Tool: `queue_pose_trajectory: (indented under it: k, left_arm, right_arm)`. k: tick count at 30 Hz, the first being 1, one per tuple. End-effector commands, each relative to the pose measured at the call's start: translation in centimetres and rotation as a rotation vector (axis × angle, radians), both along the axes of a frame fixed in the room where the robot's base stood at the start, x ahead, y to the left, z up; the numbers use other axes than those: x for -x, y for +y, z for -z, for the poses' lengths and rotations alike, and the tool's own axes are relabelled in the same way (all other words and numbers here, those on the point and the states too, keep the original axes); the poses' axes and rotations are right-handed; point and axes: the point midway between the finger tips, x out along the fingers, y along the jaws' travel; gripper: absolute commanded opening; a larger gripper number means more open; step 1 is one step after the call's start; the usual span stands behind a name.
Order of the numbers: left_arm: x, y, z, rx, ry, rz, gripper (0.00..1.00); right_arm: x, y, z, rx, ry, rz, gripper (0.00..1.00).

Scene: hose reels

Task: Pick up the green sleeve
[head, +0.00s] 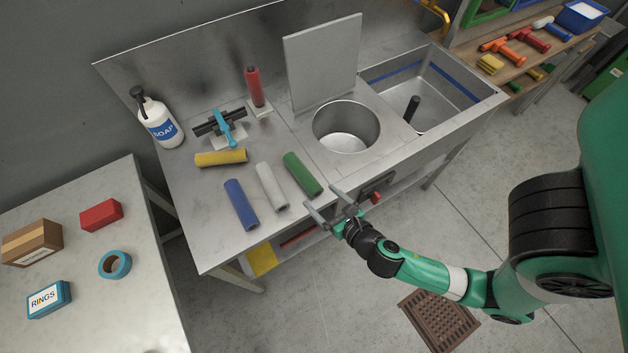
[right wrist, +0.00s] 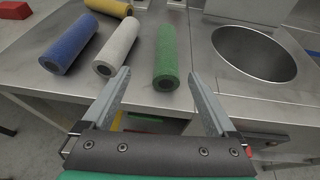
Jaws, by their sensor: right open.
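The green sleeve (head: 302,174) lies on the steel counter, left of the round basin. It also shows in the right wrist view (right wrist: 166,58), its near end facing me, beyond the gap between my fingers. My right gripper (head: 328,205) is open and empty at the counter's front edge, apart from the sleeve. Both its fingers (right wrist: 161,95) show in the right wrist view. A white sleeve (head: 271,187) and a blue sleeve (head: 241,204) lie to the left of the green one. A yellow sleeve (head: 221,157) lies behind them. My left gripper is not in view.
The round basin (head: 346,128) with a raised lid (head: 323,62) is right of the sleeves. The counter's front left is clear.

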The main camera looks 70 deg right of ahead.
Motion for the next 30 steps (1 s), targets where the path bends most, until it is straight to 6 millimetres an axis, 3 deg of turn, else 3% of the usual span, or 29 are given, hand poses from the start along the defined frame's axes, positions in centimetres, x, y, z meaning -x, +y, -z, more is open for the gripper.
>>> queue_pose_trajectory:
  k: [2, 7, 15, 23, 30]
  left_arm:
    - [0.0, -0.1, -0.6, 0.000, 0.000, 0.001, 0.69]
    - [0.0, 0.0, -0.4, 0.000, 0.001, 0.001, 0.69]
    - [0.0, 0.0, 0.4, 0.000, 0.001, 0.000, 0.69]
    - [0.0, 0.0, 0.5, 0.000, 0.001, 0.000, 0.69]
    - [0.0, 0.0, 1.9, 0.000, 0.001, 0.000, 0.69]
  right_arm:
    - [1.0, -0.1, 0.1, -0.002, 0.023, 0.004, 0.93]
    - [0.5, -0.3, 0.3, -0.004, 0.019, 0.007, 0.93]
    - [-3.0, -3.1, 2.2, -0.005, 0.015, 0.011, 0.93]
    - [-4.1, -3.8, 2.7, -0.004, 0.017, 0.007, 0.93]
    - [-6.7, -6.2, 4.4, -0.003, 0.015, 0.008, 0.93]
